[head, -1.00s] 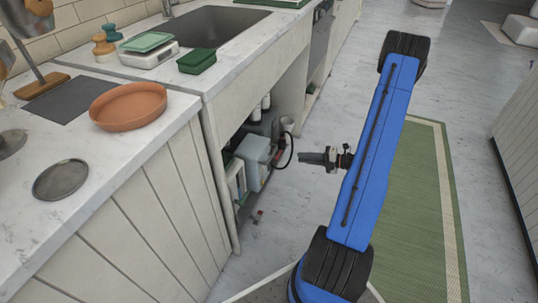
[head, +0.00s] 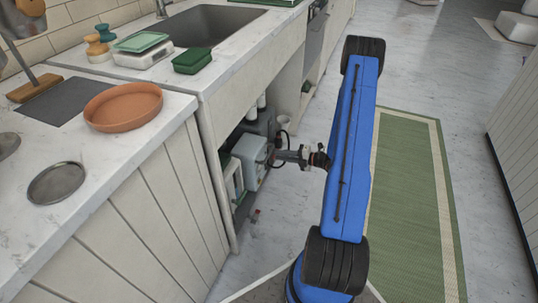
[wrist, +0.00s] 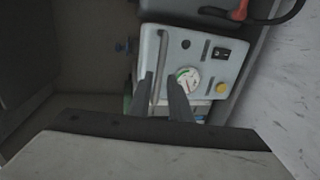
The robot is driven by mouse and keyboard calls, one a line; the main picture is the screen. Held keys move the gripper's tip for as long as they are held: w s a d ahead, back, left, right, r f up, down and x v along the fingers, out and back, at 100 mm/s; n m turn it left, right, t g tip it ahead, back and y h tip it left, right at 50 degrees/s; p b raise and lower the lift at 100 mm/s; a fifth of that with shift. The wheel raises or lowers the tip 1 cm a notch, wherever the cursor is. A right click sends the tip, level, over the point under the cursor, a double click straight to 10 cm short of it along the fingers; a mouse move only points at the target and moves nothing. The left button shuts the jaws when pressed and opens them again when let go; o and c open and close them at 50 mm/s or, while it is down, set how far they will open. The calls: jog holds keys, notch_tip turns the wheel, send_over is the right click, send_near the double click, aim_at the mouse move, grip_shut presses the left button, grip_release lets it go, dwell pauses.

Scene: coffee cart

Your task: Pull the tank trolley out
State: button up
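The tank trolley (head: 248,158) stands under the sink counter in the head view, a pale blue-grey box among other gear in the open bay. In the wrist view its front panel (wrist: 208,62) shows a round gauge, a black switch, a yellow button and an upright metal bar handle (wrist: 162,55). My gripper (head: 274,157) reaches into the bay opening, close to the box's front. In the wrist view my gripper's two fingers (wrist: 162,82) are apart, on either side of the lower part of the bar. Contact with it cannot be told. The trolley's base is hidden.
The sink counter (head: 228,62) overhangs the bay, and a cabinet panel (head: 165,205) bounds its near side. A white container (head: 233,180) stands beside the box. A dark hose with a red part (wrist: 240,10) lies above the panel. Floor with a green mat (head: 412,185) is open to the right.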

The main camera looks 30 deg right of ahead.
aim_at(269, 154)
jog(key=x, duration=0.6)
jog(key=shift+w+a, duration=0.15)
jog(key=shift+w, duration=0.05)
grip_shut()
